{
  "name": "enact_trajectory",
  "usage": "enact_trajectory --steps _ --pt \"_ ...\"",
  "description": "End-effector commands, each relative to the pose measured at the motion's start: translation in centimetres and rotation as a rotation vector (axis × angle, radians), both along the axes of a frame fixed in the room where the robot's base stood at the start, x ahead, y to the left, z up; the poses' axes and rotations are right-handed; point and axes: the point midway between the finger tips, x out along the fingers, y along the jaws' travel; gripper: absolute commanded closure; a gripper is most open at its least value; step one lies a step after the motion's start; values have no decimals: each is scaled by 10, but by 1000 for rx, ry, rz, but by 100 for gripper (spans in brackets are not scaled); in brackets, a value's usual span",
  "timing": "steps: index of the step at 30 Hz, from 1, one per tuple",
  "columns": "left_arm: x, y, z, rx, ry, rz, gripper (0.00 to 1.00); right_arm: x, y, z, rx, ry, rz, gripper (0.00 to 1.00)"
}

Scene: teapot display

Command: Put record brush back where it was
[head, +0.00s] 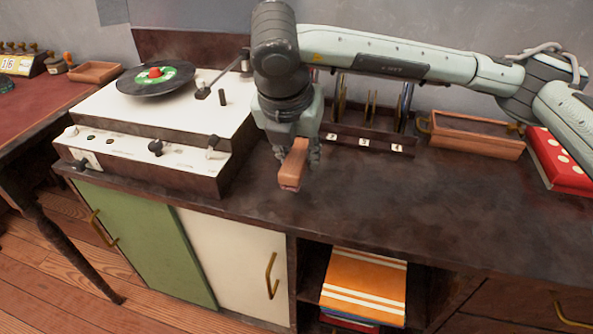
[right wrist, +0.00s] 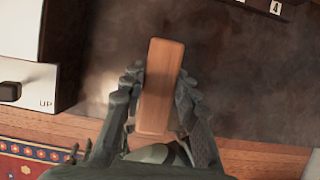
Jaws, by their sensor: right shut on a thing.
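The record brush (head: 293,164) is a small brown wooden block. My right gripper (head: 298,150) is shut on it and holds it above the dark cabinet top, just right of the record player, near the front edge. In the right wrist view the brush (right wrist: 160,88) stands lengthwise between the two fingers of the gripper (right wrist: 160,100), slightly tilted. The brush's underside is hidden in the right wrist view. My left gripper is in neither view.
The record player (head: 205,98) with a black record (head: 140,82) stands to the left. A dark numbered rack (head: 372,137) is behind the gripper. A wooden tray (head: 478,140) and a red box (head: 560,160) are at right. The cabinet top (head: 420,205) is clear at centre right.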

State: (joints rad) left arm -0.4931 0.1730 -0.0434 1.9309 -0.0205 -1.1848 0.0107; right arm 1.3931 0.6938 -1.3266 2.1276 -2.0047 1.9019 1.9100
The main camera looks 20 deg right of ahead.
Motion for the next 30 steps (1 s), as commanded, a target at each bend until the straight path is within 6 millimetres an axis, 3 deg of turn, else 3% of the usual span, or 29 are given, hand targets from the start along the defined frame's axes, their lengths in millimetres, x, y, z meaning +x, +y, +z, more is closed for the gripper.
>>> enact_trajectory --steps 12,18,19,21,23,30 --pt "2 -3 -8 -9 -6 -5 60 0 0 -44 1 1 1 97" --pt "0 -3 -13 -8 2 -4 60 1 0 -46 1 -2 1 97" --pt "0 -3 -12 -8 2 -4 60 1 0 -46 1 -2 1 66" --pt "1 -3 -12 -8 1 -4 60 0 0 -46 1 -2 1 58" --pt "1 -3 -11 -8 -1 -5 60 1 0 -46 1 -2 2 50" --pt "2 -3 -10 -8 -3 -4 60 1 0 -46 1 -2 2 49"
